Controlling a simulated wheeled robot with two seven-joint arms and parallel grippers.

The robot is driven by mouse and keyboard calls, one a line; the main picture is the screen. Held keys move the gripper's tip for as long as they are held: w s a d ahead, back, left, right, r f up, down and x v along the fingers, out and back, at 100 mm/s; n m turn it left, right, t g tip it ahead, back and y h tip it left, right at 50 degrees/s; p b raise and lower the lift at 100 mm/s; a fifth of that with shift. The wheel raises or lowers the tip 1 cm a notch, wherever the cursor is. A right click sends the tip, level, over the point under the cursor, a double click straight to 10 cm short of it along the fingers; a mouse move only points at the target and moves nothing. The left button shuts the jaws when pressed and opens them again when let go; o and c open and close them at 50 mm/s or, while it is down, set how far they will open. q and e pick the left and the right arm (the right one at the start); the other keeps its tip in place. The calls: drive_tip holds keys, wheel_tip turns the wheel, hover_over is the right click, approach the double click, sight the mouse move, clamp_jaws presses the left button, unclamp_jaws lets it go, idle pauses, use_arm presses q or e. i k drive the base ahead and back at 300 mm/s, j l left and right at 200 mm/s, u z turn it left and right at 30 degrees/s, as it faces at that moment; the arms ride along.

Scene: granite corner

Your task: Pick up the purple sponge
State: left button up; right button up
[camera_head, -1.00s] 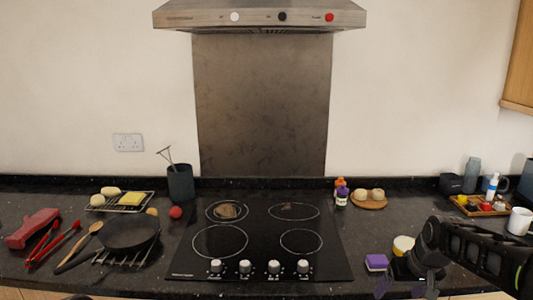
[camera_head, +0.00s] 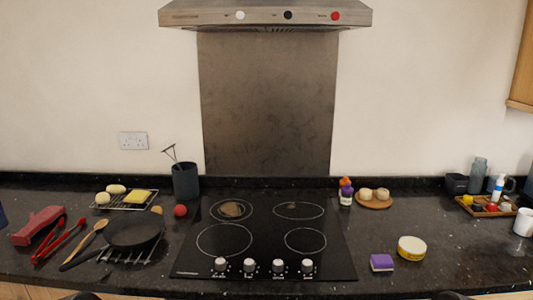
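The purple sponge (camera_head: 382,263) lies on the dark granite counter, just right of the hob's front right corner. It is a small block with a purple body and a paler band along its lower front side. Nothing touches it. Neither gripper shows in the head view. Only small dark shapes show at the bottom edge, and I cannot tell any fingers there.
A round yellow-and-white tin (camera_head: 412,248) stands close to the sponge's right. The black hob (camera_head: 262,240) with knobs is to its left. A round board (camera_head: 374,202) with buns and small bottles (camera_head: 346,192) stand behind. Counter right of the tin is clear.

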sight(378, 262)
drive_tip(key=i+j, duration=0.3)
drive_tip(key=j, duration=0.25)
drive_tip(key=z, duration=2.5)
